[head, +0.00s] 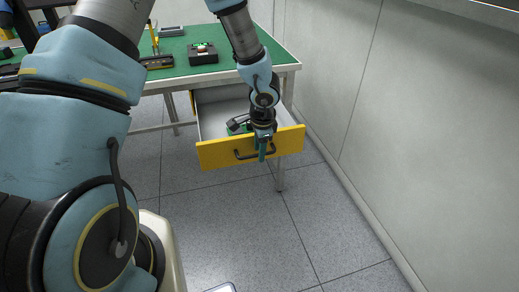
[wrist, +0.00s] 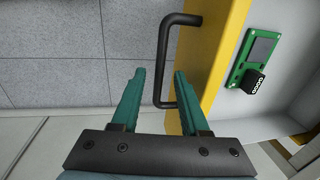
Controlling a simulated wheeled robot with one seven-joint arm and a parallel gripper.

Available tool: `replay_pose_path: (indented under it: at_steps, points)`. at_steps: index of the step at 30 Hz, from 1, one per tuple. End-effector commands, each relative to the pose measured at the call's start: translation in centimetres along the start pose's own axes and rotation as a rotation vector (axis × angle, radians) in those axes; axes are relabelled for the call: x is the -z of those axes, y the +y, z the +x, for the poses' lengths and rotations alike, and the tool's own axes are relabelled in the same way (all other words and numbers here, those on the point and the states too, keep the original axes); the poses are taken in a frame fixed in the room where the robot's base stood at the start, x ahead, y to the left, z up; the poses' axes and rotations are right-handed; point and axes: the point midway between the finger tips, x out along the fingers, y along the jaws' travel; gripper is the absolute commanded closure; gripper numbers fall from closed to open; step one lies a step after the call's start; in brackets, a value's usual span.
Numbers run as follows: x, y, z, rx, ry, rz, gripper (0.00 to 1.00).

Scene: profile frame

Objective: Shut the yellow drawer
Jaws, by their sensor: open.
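The yellow drawer (head: 218,153) is pulled out from under the green-topped table, and its inside shows. Its black bar handle (head: 243,156) is on the yellow front, and the handle also shows in the wrist view (wrist: 163,62). My gripper (head: 262,152) is at the drawer front. In the wrist view my gripper (wrist: 158,75) has its two teal fingers apart, with the near end of the handle between them. The right finger lies close to the yellow front (wrist: 212,60). I cannot tell whether either finger touches the handle or the front.
A green circuit board (wrist: 256,55) with a black block lies inside the drawer. The green-topped table (head: 175,48) carries several dark devices. A pale wall (head: 350,120) stands to the right. The tiled floor (head: 235,215) before the drawer is clear.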

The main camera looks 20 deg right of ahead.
Motion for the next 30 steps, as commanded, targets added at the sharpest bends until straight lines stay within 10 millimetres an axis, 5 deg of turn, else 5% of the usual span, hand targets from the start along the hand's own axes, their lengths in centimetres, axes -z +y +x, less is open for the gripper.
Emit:
replay_pose_path:
  at_steps: [13, 30]
  points:
    - [-0.02, -0.01, -0.03, 0.000, 0.000, 0.000, 0.99]
    - [-0.02, -0.02, -0.04, 0.000, -0.001, 0.000, 1.00]
